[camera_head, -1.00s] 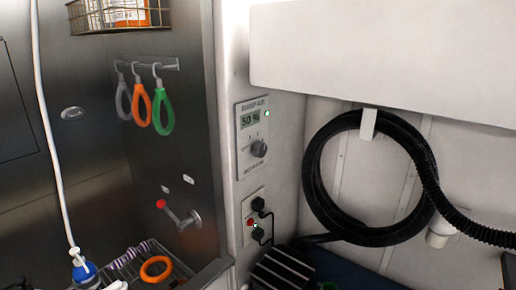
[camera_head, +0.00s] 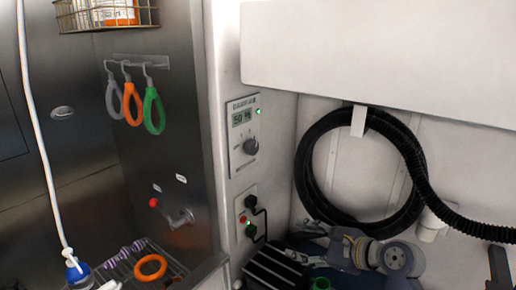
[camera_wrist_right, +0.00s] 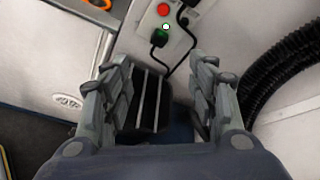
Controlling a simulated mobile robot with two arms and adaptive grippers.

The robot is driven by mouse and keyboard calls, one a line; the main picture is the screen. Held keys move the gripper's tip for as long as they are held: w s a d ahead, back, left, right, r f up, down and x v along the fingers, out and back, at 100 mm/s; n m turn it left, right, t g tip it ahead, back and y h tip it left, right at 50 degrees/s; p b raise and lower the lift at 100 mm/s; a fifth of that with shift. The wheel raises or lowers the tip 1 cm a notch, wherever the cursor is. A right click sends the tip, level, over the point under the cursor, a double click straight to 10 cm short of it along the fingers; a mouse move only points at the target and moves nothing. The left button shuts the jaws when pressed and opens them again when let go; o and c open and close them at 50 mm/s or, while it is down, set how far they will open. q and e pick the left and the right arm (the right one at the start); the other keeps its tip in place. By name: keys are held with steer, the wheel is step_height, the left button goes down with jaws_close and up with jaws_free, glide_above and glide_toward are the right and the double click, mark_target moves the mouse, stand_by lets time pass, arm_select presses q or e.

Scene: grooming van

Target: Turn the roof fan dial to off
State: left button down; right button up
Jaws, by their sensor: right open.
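The roof fan dial (camera_head: 250,146) is a grey knob on a pale wall panel (camera_head: 244,170), below a green display that reads 50 %. A small green light glows beside the display. My right gripper (camera_head: 303,246) is low at the right, below and to the right of the dial and apart from it. In the right wrist view my right gripper (camera_wrist_right: 163,78) is open, with nothing between its fingers. The dial does not show in that view. My left gripper is not in view.
Below the panel is an outlet plate (camera_head: 240,201) with a red button, black plugs and a cord. A black ribbed box (camera_head: 272,268) sits under it. A coiled black hose (camera_head: 312,205) hangs at the right. Coloured loops (camera_head: 153,112) hang at the left, above a wire rack.

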steer(key=w+a+r+m+t+y, duration=0.1)
steer(key=w+r+m, duration=0.1)
steer(key=r, duration=0.3)
steer(key=w+a+r+m+y, duration=0.1)
steer(key=w+r+m+y, duration=0.1)
steer(key=r, duration=0.4)
steer(key=m+y, duration=0.2)
steer(key=m, duration=0.1)
glide_toward(255, 147)
steer(key=p+x, duration=0.3)
steer(key=x, duration=0.5)
steer(key=shift+d, duration=0.1)
steer(key=shift+w+a+f, duration=0.15)
steer(key=shift+w+a, duration=0.3)
steer(key=shift+a, duration=0.05)
steer(key=c, duration=1)
